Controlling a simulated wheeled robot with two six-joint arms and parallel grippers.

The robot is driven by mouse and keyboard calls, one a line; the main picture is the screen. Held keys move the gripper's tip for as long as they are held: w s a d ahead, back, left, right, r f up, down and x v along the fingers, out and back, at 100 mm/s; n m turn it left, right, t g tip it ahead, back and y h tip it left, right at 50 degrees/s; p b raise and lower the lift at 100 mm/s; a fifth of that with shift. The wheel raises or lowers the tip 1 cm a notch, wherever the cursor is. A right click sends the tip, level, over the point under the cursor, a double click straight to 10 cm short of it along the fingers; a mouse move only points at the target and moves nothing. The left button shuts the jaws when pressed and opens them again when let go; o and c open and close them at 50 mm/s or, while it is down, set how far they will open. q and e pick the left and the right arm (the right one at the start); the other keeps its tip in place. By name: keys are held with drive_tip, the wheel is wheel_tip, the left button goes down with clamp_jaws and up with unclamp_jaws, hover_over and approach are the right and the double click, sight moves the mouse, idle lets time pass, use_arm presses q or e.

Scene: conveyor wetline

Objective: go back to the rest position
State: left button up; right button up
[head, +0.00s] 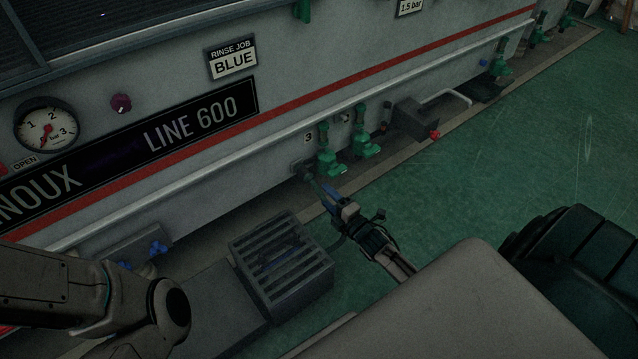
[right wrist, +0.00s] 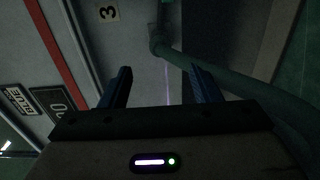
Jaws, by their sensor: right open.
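My right gripper (head: 328,196) reaches toward the lower wall of the machine, just below the green valves. In the right wrist view its two blue fingers (right wrist: 160,88) are spread apart with nothing between them. A dark green hose or pipe (right wrist: 215,75) runs past the right finger in that view; whether they touch I cannot tell. My left arm shows at the lower left of the head view, but its gripper is out of sight.
Green valves (head: 362,146) stand along the machine (head: 300,60), by a label 3 (right wrist: 107,12). A slatted dark crate (head: 283,262) sits on the floor below. A grey box with a red knob (head: 415,118) is to the right. Green floor (head: 540,140) is clear at right.

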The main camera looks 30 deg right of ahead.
drive_tip(key=shift+s+d, duration=0.1)
drive_tip(key=shift+s, duration=1)
